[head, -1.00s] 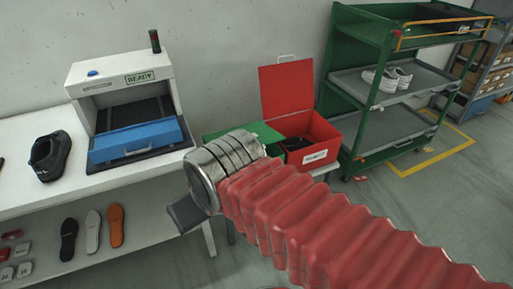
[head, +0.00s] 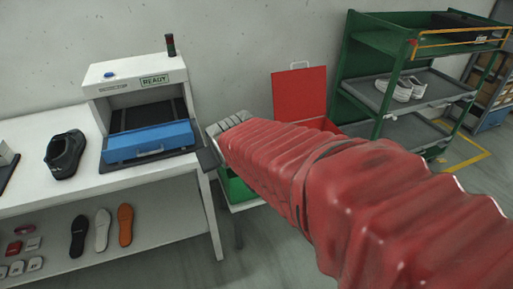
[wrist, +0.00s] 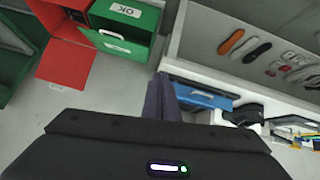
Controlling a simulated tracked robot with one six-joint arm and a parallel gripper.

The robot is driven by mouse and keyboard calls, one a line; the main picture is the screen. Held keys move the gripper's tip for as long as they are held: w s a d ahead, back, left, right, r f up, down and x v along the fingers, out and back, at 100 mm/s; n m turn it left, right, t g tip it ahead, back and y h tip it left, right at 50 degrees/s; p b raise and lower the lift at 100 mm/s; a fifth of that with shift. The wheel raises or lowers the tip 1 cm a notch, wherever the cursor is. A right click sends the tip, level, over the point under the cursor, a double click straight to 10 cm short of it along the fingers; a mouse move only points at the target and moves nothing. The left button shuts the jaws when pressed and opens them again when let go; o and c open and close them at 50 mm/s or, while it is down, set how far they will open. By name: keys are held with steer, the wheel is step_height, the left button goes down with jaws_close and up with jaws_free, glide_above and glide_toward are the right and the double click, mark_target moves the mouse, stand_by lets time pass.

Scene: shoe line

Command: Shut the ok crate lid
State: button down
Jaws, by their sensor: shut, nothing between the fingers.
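The green ok crate (wrist: 148,18) shows at the top of the wrist view, with a white OK label on it. Its green lid (wrist: 98,37) has a pale handle and looks raised at a slant; I cannot tell its exact angle. In the head view my arm hides most of the crate, and only a green part (head: 238,190) shows below the arm. My gripper (wrist: 162,98) is shut and empty, with its dark fingers apart from the lid in the wrist view. In the head view its dark tip (head: 209,160) shows left of the crate, by the bench end.
A red crate (head: 328,124) with its lid (head: 300,92) standing open is right of the green one. A white bench (head: 60,195) holds a machine with a blue front (head: 150,142) and a black shoe (head: 65,153). A green rack (head: 360,60) stands at the right.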

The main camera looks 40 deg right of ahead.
steer(key=w+d+f+t+h, duration=0.1)
steer(key=w+d+f, duration=0.35)
steer(key=d, duration=0.35)
steer(key=w+d+f+m+t, duration=0.1)
steer(key=w+d+f, duration=0.2)
steer(key=d+f, duration=0.35)
steer(key=w+d+f+t+h, duration=0.1)
steer(key=w+d+f+t, duration=0.2)
steer(key=d, duration=0.6)
steer(key=d+f+y, duration=0.1)
steer(key=d+f, duration=0.4)
steer(key=f, duration=0.2)
steer(key=shift+s, duration=0.35)
steer(key=shift+d, duration=0.1)
steer(key=w+d+f, duration=0.2)
steer(key=w+f, duration=0.5)
steer(key=w, duration=0.1)
steer(key=shift+w+d+f, duration=0.25)
steer(key=shift+w, duration=0.05)
